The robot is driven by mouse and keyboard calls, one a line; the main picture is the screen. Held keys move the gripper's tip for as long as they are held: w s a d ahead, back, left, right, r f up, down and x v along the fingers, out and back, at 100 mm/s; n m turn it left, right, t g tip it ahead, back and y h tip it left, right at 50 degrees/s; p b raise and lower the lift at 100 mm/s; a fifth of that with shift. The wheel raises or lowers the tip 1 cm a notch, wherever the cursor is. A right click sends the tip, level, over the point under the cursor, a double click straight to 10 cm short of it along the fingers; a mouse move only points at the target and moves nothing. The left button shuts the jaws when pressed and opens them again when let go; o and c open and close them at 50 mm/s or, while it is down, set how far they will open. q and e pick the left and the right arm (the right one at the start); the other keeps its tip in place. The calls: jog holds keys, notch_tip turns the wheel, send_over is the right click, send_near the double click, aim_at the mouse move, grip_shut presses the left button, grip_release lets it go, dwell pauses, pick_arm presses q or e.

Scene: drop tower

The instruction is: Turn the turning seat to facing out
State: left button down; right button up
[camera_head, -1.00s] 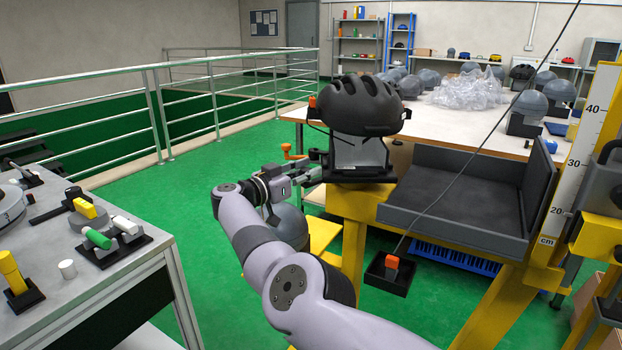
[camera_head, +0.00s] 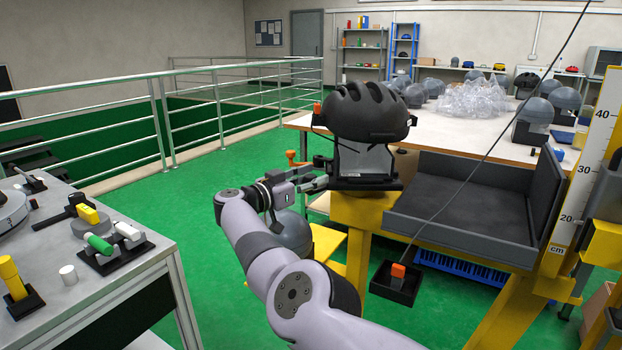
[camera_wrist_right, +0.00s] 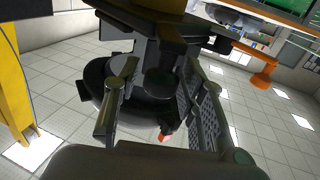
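The turning seat (camera_head: 362,184) is a dark block on the yellow frame at the left of the black tray. It carries a grey headform (camera_head: 363,158) with a black helmet (camera_head: 362,110). I cannot tell which way the seat counts as facing. My right gripper (camera_head: 322,176) is at the left side of the seat, very close to it. In the right wrist view its fingers (camera_wrist_right: 160,72) stand apart, with a dark part between or just beyond them and gaps visible. Contact is unclear. The helmet also shows there (camera_wrist_right: 135,100). My left gripper is out of view.
An orange handle (camera_head: 291,157) stands left of the seat. A small box with an orange part (camera_head: 395,280) hangs on a cable. A workbench (camera_head: 110,270) is at the left, with green floor between.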

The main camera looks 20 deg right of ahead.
jog(key=shift+o, duration=0.5)
jog(key=shift+r, duration=0.1)
notch_tip(320, 180, up, 10)
jog(key=shift+f, duration=0.1)
